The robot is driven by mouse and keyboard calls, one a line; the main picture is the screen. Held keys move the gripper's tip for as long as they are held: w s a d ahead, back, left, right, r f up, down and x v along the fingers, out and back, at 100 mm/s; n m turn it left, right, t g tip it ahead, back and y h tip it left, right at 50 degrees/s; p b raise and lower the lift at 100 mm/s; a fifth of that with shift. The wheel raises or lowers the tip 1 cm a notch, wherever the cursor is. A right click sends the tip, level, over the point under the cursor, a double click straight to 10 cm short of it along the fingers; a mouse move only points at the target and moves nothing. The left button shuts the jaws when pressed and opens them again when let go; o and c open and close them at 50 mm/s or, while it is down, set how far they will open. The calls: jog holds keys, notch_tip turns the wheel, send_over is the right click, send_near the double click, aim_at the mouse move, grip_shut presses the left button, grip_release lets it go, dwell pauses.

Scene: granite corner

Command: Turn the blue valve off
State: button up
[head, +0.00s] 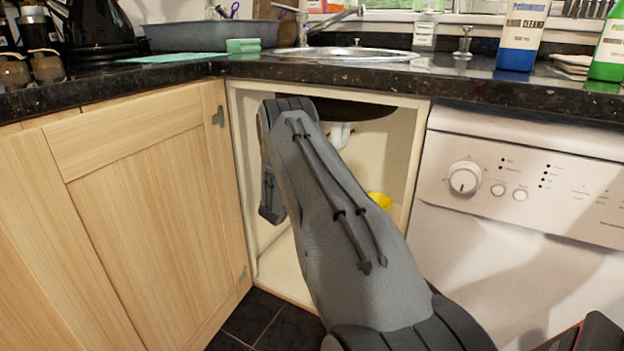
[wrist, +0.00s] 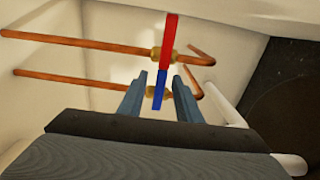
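The blue valve handle (wrist: 159,89) is in the middle of the wrist view, on a brass fitting of the lower copper pipe. It stands upright in the picture, crossing its pipe. My gripper (wrist: 160,78) is open. Its two fingers show on either side of the blue handle, with a visible gap on both sides. Whether the handle is deep between the fingers or just beyond them I cannot tell. In the head view my arm reaches into the open sink cupboard and hides the valves and most of the gripper.
A red valve handle (wrist: 171,38) on the upper copper pipe (wrist: 80,41) stands just above the blue one. A white pipe (wrist: 222,105) runs at the right of the wrist view. In the head view the wooden door (head: 145,190) and a white appliance (head: 520,200) flank the cupboard; a yellow object (head: 380,200) shows inside.

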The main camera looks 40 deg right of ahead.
jog(key=p+v, duration=0.2)
jog(key=v, duration=0.5)
jog(key=shift+s+a, duration=0.15)
jog(key=shift+a, duration=0.15)
jog(key=shift+d, duration=0.1)
